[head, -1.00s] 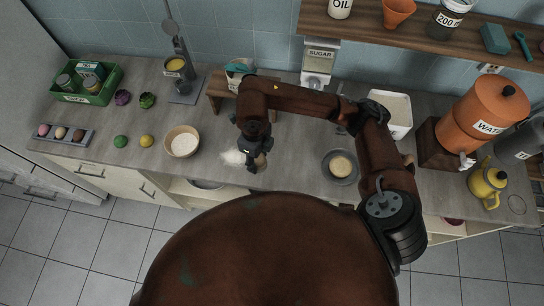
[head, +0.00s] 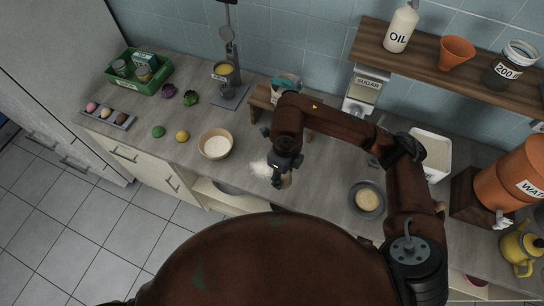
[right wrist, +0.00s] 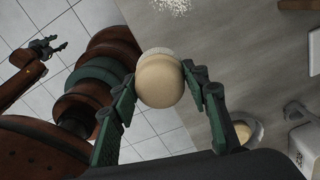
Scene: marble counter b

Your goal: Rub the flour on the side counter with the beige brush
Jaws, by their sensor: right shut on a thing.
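The beige brush (right wrist: 160,80), a round knob with a pale bristle edge, is held between the fingers of my right gripper (right wrist: 162,88) in the right wrist view. In the head view my right gripper (head: 284,168) points down over the counter's front part, and a bit of the brush (head: 287,181) shows below it. The white flour patch (head: 259,168) lies on the counter just left of the gripper. It also shows at the top of the right wrist view (right wrist: 172,5), apart from the brush there. My left gripper (right wrist: 47,46) is open and empty over the floor.
A bowl of white powder (head: 215,145) stands left of the flour. A small wooden stand (head: 262,97) is behind it. A dark round dish (head: 367,199) sits to the right. The counter's front edge is close to the brush.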

